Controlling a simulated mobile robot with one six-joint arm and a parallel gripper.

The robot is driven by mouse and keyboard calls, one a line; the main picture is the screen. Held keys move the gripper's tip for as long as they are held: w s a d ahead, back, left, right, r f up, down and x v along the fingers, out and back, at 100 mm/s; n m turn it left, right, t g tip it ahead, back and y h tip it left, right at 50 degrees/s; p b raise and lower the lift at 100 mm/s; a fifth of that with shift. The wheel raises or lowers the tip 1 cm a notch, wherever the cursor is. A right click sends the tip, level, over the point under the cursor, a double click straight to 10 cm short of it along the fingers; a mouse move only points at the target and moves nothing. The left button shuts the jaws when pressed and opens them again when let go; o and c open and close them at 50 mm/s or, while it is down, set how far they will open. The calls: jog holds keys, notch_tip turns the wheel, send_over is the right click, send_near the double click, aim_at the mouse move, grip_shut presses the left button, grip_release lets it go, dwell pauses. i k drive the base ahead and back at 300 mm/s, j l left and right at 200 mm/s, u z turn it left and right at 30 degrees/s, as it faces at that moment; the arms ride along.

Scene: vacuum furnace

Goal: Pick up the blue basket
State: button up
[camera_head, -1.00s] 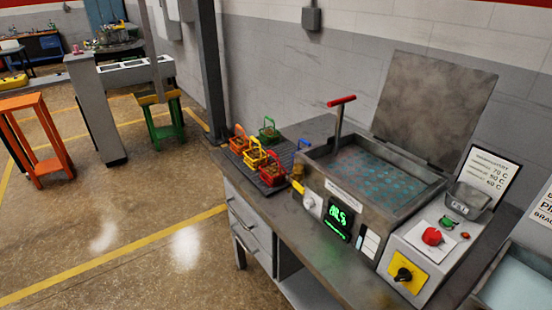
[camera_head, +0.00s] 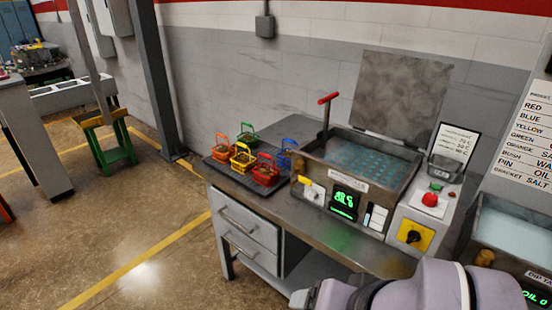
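The blue basket (camera_head: 286,156) stands at the right back of a dark tray (camera_head: 238,180) on the metal workbench. Its blue handle is up, and the red basket (camera_head: 265,171) in front partly hides its body. My arm shows at the lower right, a grey-lilac link with a darker joint. The fingertips of my gripper are not in the frame, so its opening cannot be seen.
Orange (camera_head: 222,149), yellow (camera_head: 242,158) and green (camera_head: 248,134) baskets share the tray. The furnace (camera_head: 365,165), lid raised, stands just right of the tray, with a red-tipped lever (camera_head: 327,101). Bare bench top (camera_head: 300,222) lies in front. A dip tank (camera_head: 515,235) is at right.

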aim_at(285, 160)
jog(key=i+j+z, duration=0.85)
jog(key=j, duration=0.4)
jog(key=i+j+z, duration=0.15)
jog(key=j+z, duration=0.3)
jog(key=j, duration=0.3)
jog(key=i+j+z, duration=0.1)
jog(key=j+z, duration=0.35)
jog(key=j, duration=0.35)
jog(key=j+z, duration=0.45)
jog(key=j, duration=0.45)
jog(key=k+j+z, duration=0.2)
jog(key=j+z, duration=0.2)
jog(key=j, duration=0.4)
